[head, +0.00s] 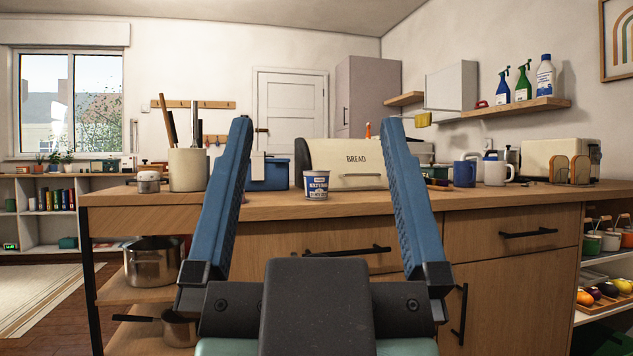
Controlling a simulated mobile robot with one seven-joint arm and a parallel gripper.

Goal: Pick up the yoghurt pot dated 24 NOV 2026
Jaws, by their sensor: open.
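A small yoghurt pot (317,186) with a blue and white label stands upright near the front edge of the wooden counter. Its date is too small to read here. My gripper (313,125) is open and empty, with its two blue fingers wide apart. In the picture the pot shows between the fingers, beyond them and apart from both.
Behind the pot on the counter (345,206) stand a cream bread bin (349,157) and a blue box (269,173). A utensil crock (188,169) stands left.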

